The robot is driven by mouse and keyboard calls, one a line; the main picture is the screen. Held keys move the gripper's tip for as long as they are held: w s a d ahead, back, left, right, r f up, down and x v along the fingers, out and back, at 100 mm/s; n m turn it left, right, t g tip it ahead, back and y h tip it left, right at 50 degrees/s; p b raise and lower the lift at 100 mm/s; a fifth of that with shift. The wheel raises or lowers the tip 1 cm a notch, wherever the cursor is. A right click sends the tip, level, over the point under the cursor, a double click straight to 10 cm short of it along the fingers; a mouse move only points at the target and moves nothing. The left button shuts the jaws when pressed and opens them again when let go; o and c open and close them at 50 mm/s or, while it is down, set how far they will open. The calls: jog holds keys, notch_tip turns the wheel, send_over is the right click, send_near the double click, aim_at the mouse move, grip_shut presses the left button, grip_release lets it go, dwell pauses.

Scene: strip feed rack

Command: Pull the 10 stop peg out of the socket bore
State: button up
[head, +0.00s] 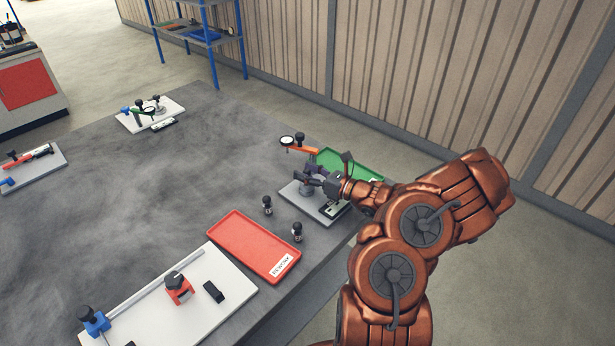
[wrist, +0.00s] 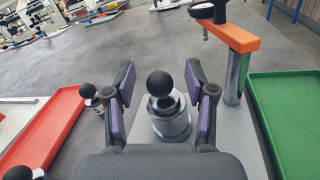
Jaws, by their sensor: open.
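A peg with a round black ball knob (wrist: 159,84) stands upright in a shiny metal socket (wrist: 172,126) in the wrist view. I take it to be the stop peg; no 10 mark is readable. My gripper (wrist: 160,76) is open, its two purple-padded fingers to the left and right of the knob with a gap on each side. In the head view my gripper (head: 312,177) is over the pale fixture plate (head: 327,217), with the socket (head: 306,188) partly hidden below it. The peg's lower part is inside the socket and hidden.
An orange arm with a dial (wrist: 231,36) stands on a post just right of the socket. A green tray (wrist: 290,112) lies right, a red tray (head: 253,246) left. Two loose black-knobbed pegs (head: 267,205) (head: 297,232) stand between the red tray and plate.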

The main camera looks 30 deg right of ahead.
grip_shut()
dwell(0.5)
